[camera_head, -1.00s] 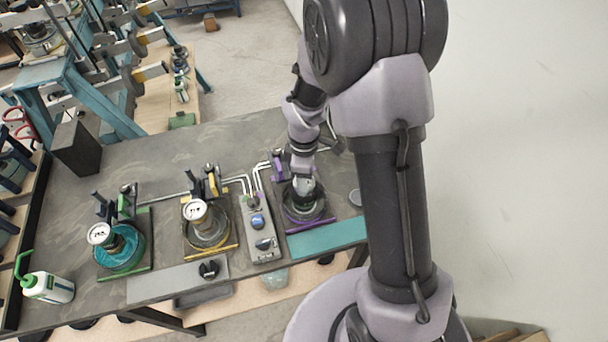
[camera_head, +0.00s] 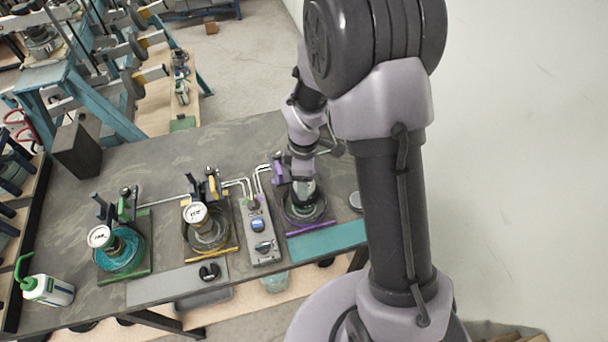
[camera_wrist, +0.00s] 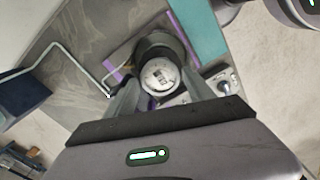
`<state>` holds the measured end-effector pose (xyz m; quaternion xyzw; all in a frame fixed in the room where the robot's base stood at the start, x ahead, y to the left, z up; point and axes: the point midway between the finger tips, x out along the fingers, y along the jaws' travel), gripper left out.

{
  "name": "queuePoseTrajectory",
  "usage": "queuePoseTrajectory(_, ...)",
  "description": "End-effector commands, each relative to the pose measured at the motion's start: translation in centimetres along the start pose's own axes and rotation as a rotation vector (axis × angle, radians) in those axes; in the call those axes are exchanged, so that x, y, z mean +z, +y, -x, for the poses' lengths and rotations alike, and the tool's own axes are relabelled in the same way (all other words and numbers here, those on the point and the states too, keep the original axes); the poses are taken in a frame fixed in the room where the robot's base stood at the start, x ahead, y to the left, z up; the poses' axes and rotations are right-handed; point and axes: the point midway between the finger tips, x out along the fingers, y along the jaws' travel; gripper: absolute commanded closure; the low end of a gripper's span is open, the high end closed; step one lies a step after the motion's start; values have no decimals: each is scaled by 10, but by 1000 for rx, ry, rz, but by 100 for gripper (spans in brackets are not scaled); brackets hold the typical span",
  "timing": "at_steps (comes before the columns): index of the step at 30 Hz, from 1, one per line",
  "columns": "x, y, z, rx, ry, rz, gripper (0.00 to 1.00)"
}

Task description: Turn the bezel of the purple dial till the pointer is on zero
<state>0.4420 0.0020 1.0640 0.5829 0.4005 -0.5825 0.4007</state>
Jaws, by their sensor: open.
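The purple dial (camera_wrist: 160,76) shows in the wrist view as a round white face with dark marks in a dark bezel. Its pointer reading is too small to make out. My gripper (camera_wrist: 163,93) is open, with one finger at each side of the dial's near part; I cannot tell whether they touch the bezel. In the head view my gripper (camera_head: 303,190) is over the purple station and hides the dial face. The station's round dish (camera_head: 318,214) and purple edge bar (camera_head: 311,229) show below it.
Left of it stand a grey control box (camera_head: 260,232) with blue knobs, a yellow dial station (camera_head: 196,213) and a green one (camera_head: 100,237). Thin pipes (camera_head: 240,183) link the stations. A teal strip (camera_head: 328,241) lies in front.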

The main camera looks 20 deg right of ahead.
Motion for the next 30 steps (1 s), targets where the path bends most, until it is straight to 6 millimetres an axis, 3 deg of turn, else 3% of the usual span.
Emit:
queuePoseTrajectory(5, 0, 1, 25, 3, 1, 0, 38)
queuePoseTrajectory(15, 0, 1, 132, 6, 2, -1, 38)
queuePoseTrajectory(18, 0, 1, 155, 4, 2, 1, 38)
queuePoseTrajectory(23, 0, 0, 172, 2, 1, 0, 38)
queuePoseTrajectory(30, 0, 0, 174, 1, 0, 0, 38)
